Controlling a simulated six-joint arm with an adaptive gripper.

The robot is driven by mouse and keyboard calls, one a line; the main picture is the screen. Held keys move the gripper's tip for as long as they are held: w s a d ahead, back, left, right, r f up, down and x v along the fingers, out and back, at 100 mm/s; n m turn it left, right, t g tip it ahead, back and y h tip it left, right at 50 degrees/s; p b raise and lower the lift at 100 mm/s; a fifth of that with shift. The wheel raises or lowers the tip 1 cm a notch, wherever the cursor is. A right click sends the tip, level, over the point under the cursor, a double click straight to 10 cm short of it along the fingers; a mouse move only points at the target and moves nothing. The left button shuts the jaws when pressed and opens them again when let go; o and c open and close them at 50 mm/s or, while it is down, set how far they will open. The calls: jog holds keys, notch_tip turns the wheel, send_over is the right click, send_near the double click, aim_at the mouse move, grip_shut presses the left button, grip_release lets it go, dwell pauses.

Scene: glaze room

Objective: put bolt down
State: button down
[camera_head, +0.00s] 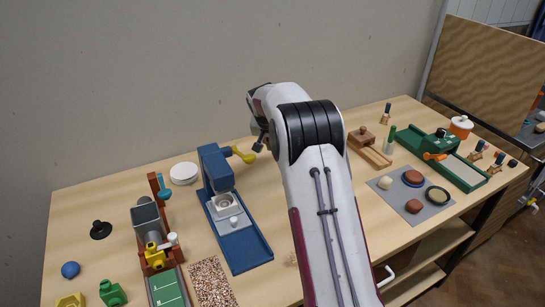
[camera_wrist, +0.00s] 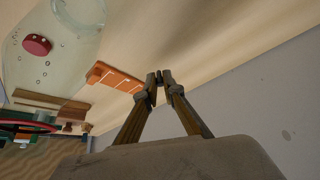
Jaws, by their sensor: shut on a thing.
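My gripper (camera_wrist: 159,80) is shut in the wrist view, its two fingers meeting at the tips on a small dark piece, the bolt (camera_wrist: 159,76). Only a sliver of the bolt shows between the fingertips, so its shape and tilt cannot be told. In the head view my gripper (camera_head: 259,144) is small and partly hidden by my arm, above the back of the wooden table (camera_head: 110,205), just right of the yellow handle (camera_head: 243,155) of a blue press (camera_head: 218,170). The bolt cannot be made out there.
A white round dish (camera_head: 184,173) lies left of the press. A wooden block stand (camera_head: 369,148), a grey mat (camera_head: 388,189) with round pieces and a green tool (camera_head: 440,160) are at right. An orange slotted piece (camera_wrist: 114,77) shows in the wrist view. The wall is close behind.

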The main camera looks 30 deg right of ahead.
aim_at(272, 164)
jog(key=shift+f, duration=2.45)
jog(key=shift+f, duration=0.1)
jog(key=c, duration=2.2)
grip_release()
jog(key=shift+o, duration=0.2)
jog(key=shift+v, duration=3.85)
jog(key=shift+w, duration=0.1)
